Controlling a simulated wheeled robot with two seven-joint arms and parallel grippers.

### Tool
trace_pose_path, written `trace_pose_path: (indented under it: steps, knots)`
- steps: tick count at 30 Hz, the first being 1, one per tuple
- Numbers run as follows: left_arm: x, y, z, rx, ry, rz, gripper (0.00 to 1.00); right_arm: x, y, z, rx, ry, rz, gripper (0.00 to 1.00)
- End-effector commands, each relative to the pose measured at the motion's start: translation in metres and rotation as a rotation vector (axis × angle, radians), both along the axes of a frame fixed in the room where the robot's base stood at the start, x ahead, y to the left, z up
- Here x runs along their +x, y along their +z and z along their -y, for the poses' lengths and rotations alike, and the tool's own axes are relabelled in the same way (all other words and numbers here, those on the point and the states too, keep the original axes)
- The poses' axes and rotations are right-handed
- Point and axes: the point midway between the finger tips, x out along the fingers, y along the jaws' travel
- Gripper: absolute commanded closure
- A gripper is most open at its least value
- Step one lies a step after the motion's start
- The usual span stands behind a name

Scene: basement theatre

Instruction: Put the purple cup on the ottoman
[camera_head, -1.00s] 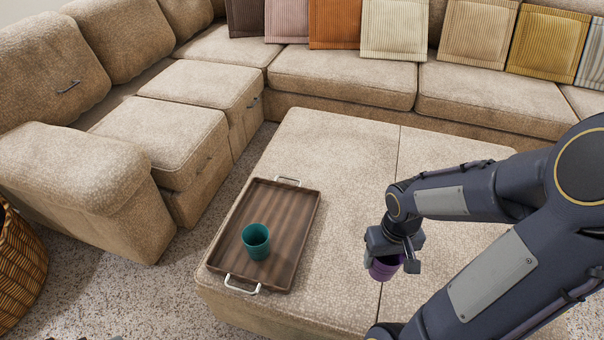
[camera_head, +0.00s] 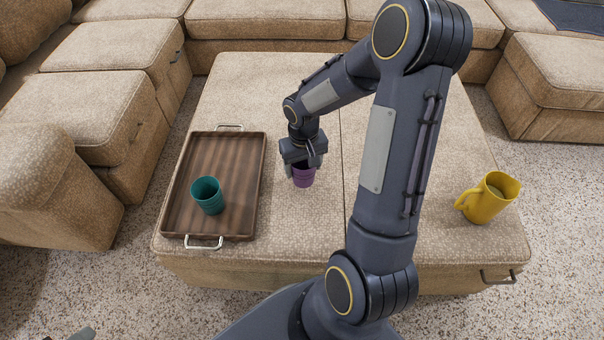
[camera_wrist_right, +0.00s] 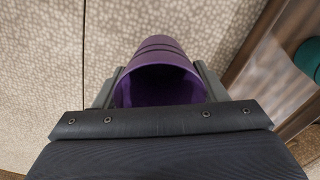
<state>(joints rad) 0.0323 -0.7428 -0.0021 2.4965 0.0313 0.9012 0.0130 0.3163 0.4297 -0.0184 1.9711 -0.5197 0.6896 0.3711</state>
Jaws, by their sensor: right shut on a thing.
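The purple cup (camera_head: 303,176) is at my right gripper (camera_head: 302,168), over the ottoman (camera_head: 250,95) just right of the tray. In the right wrist view the purple cup (camera_wrist_right: 160,75) sits between the two fingers of the right gripper (camera_wrist_right: 160,92), which is shut on it. Its mouth faces the camera. I cannot tell whether the cup's base touches the ottoman. The ottoman's beige top also shows in the right wrist view (camera_wrist_right: 40,50). My left gripper is not clearly in view.
A brown wooden tray (camera_head: 236,222) with metal handles holds a teal cup (camera_head: 207,195) on the ottoman's left. A yellow pitcher (camera_head: 488,198) stands at its right. A sectional sofa (camera_head: 262,18) surrounds the back and left. Ottoman top behind the gripper is clear.

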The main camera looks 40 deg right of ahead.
Motion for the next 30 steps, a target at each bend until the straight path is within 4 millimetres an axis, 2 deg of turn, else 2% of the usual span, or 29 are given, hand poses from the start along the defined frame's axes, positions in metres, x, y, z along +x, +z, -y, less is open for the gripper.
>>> trace_pose_path:
  steps: [2,7,19,20,24,30]
  knots:
    - [0.0,-0.006,0.0,0.0,0.0,0.0,0.64,0.006,-0.011,0.0,0.001,0.001,-0.002,0.57]
    - [0.0,-0.016,0.0,0.0,0.0,0.0,0.64,0.005,-0.036,0.0,0.001,0.001,-0.002,0.57]
    - [0.0,-0.019,0.0,0.0,0.0,0.0,0.64,0.005,-0.041,0.0,0.0,0.001,-0.001,0.57]
    - [0.0,-0.018,0.0,0.0,0.0,0.0,0.64,0.005,-0.04,0.0,0.0,0.001,-0.001,0.32]
    - [0.0,-0.018,0.0,0.0,0.0,0.0,0.64,0.005,-0.04,0.0,0.0,0.001,-0.001,0.14]
    - [0.0,-0.018,0.0,0.0,0.0,0.0,0.64,0.005,-0.04,0.0,0.0,0.001,-0.001,0.13]
